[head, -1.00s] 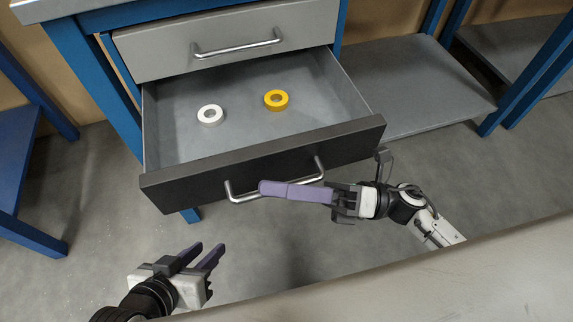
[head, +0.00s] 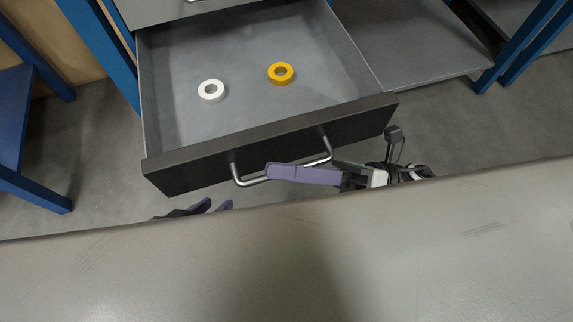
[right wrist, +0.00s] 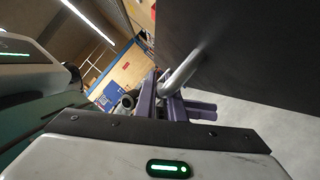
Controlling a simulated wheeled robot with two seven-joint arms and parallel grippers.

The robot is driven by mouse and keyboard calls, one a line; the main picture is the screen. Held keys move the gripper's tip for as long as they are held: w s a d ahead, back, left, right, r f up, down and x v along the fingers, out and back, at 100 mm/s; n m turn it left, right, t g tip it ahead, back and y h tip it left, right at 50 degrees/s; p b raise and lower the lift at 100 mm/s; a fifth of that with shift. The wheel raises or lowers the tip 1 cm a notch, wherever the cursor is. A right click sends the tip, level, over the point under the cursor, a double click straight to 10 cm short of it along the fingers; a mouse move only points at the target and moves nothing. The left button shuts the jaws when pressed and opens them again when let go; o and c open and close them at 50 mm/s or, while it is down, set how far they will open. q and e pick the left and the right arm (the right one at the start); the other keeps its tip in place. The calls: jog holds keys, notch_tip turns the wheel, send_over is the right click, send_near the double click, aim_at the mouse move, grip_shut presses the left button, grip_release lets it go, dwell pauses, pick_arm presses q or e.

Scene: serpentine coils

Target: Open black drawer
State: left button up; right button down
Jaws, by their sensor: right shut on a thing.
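The black drawer (head: 166,180) is pulled well out, its grey inside in full view in the head view. Its silver handle (head: 250,181) spans the dark front. My right gripper (head: 303,174) is shut on the handle, its purple fingers lying along the bar. In the right wrist view the handle (right wrist: 182,72) runs down from the dark drawer front into the purple fingers (right wrist: 172,106). My left gripper (head: 212,206) is open and empty below the drawer's left part, apart from it. Only its fingertips and a dark part show.
A white ring (head: 211,91) and a yellow ring (head: 281,73) lie inside the drawer. A wide pale grey surface (head: 300,260) fills the lower half and hides most of both arms. A grey shelf (head: 410,50) is at right, a blue frame (head: 22,140) at left.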

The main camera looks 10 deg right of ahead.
jog(key=c, duration=1.8)
grip_release()
jog(key=shift+c, duration=0.2)
jog(key=v, duration=1)
jog(key=shift+d, duration=0.25)
jog(key=shift+f, duration=0.1)
